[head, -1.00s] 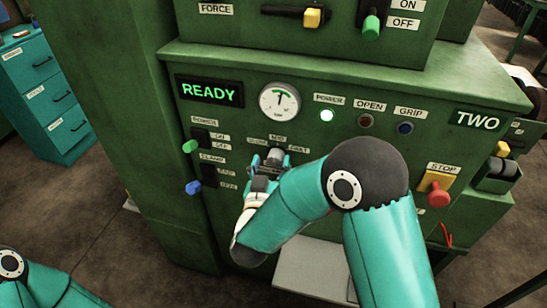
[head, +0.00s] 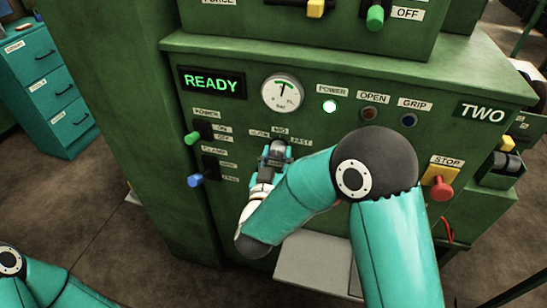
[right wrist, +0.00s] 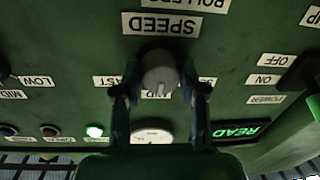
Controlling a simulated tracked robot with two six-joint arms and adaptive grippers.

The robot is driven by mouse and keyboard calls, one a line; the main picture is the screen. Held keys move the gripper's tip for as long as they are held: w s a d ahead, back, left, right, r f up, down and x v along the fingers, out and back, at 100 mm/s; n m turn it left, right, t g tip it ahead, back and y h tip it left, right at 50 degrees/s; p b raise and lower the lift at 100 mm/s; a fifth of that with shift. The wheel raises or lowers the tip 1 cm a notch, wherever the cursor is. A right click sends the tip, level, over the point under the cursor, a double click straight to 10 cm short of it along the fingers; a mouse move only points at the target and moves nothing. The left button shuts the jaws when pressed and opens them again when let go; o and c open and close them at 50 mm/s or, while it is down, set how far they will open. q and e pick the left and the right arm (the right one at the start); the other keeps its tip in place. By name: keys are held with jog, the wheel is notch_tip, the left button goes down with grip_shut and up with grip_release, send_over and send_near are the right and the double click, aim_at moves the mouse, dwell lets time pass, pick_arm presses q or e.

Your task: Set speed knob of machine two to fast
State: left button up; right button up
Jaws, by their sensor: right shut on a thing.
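The speed knob (head: 279,147) of machine two (head: 330,190) is a grey round knob below the gauge, under the labels SLOW, MID and FAST. My right gripper (head: 276,158) is at the knob, shut on it. In the right wrist view, which is upside down, the knob (right wrist: 160,68) sits between the two fingers of the right gripper (right wrist: 160,92), with the SPEED label (right wrist: 161,24) beyond. A light mark on the knob points toward the MID label, which is partly hidden. My left arm shows at the lower left, but its gripper is out of view.
Left of the knob are a green-tipped lever (head: 193,138) and a blue-tipped lever (head: 195,181). The display (head: 212,82) reads READY. A red stop button (head: 442,188) is at right. A light tray (head: 318,262) juts out below my right arm.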

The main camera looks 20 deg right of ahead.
jog(key=m+b, duration=0.2)
jog(key=b, duration=0.2)
jog(key=m+b, duration=0.3)
jog(key=b, duration=0.2)
jog(key=m+b, duration=0.3)
jog(key=b, duration=0.1)
jog(key=shift+w+f, duration=0.1)
jog(key=shift+f, duration=0.15)
jog(key=shift+r+m+h+b, duration=0.2)
jog(key=shift+m+h+b, duration=0.2)
jog(key=shift+m+b, duration=0.7)
jog(key=o, duration=1.1)
jog(key=shift+o, duration=0.2)
jog(key=shift+a, duration=0.1)
jog(key=v, duration=1.2)
jog(key=shift+f, duration=0.25)
